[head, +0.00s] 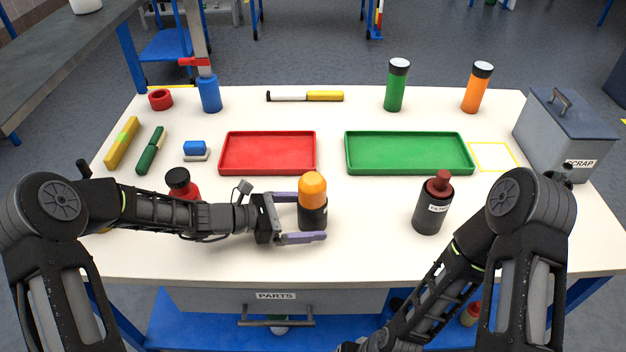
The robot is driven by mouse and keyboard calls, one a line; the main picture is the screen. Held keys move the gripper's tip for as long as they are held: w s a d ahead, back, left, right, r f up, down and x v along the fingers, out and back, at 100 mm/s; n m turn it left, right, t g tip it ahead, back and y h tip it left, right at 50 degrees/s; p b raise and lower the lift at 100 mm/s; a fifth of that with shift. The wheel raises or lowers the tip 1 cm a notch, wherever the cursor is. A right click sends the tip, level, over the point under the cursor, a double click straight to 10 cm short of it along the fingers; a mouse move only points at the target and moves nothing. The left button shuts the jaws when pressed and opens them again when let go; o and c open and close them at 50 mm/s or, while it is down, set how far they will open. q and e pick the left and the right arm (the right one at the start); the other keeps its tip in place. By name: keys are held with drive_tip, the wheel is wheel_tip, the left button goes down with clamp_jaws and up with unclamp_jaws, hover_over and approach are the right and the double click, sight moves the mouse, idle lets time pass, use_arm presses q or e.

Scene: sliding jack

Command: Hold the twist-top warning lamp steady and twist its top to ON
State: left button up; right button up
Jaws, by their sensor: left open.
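The warning lamp (313,201) stands upright on the white table, with an orange domed top and a black base. My left gripper (306,218) comes in from the left and is open, with one purple finger behind the lamp and the other in front. The lamp is between the fingers; I cannot tell whether either touches it. Whether its top is at ON does not show. My right arm (432,298) reaches down past the table's front edge at the right, and its gripper is not visible.
A black bottle with a dark red cap (433,204) stands right of the lamp. A red bottle (182,183) is partly behind my left arm. A red tray (268,171) and a green tray (352,167) lie behind. A grey scrap bin (566,140) is at the right.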

use_arm(q)
drive_tip(key=shift+d, duration=0.15)
drive_tip(key=shift+c, duration=0.6)
drive_tip(key=c, duration=1.4)
